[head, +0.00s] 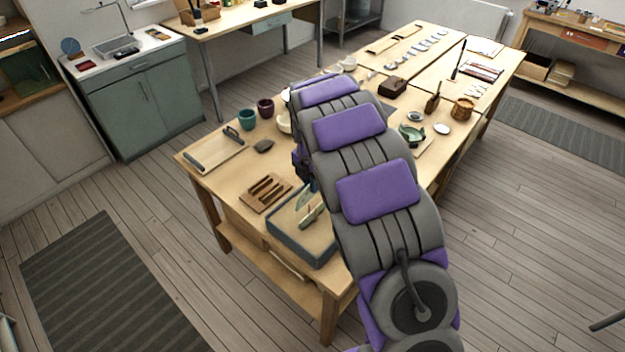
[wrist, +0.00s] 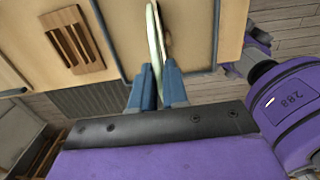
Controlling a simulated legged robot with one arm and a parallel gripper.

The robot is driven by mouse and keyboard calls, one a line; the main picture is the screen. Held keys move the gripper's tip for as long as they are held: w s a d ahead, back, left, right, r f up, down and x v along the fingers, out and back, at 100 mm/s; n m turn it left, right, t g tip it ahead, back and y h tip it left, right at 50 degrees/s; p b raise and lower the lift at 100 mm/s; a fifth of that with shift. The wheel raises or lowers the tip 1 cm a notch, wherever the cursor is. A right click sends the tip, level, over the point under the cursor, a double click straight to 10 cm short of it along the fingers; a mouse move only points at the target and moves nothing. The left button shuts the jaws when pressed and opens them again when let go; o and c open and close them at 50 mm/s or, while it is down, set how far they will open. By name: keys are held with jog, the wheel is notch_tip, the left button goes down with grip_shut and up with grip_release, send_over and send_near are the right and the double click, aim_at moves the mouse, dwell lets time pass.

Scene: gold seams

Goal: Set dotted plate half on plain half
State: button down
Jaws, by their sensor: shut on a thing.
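My gripper (wrist: 156,74) has blue fingers and is shut on a thin pale greenish plate half (wrist: 151,35), seen almost edge-on in the wrist view. No dots can be made out on it. A second piece (wrist: 165,18), with a brownish edge, shows right beside it; I cannot tell whether they touch. Both are over a grey-rimmed tray (wrist: 117,45) with a tan filling. In the head view the tray (head: 287,245) is at the table's near end, with pale pieces (head: 313,215) in it. My arm hides much of the gripper there.
A slotted wooden rack (wrist: 72,40) lies left of the tray, also in the head view (head: 266,192). A wooden board (head: 215,150), a dark stone-like piece (head: 263,146) and teal (head: 247,119) and dark (head: 265,107) cups stand farther back. My arm crosses the table (head: 225,180).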

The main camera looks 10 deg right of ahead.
aim_at(313, 197)
jog(key=shift+a+f, duration=0.15)
jog(key=shift+f, duration=0.5)
jog(key=shift+w+d+f+b, duration=0.1)
jog(key=shift+d+f+b, duration=0.15)
jog(key=shift+f, duration=0.35)
jog(key=shift+d+f+b, duration=0.15)
jog(key=shift+f+b, duration=0.2)
jog(key=shift+f, duration=0.25)
jog(key=shift+a+f, duration=0.1)
jog(key=shift+f, duration=0.05)
jog(key=shift+a, duration=0.15)
jog(key=shift+p, duration=0.8)
dwell(0.9)
jog(key=shift+f, duration=0.95)
dwell(0.6)
jog(key=shift+p, duration=0.5)
dwell(1.4)
jog(key=shift+f, duration=0.2)
dwell(0.5)
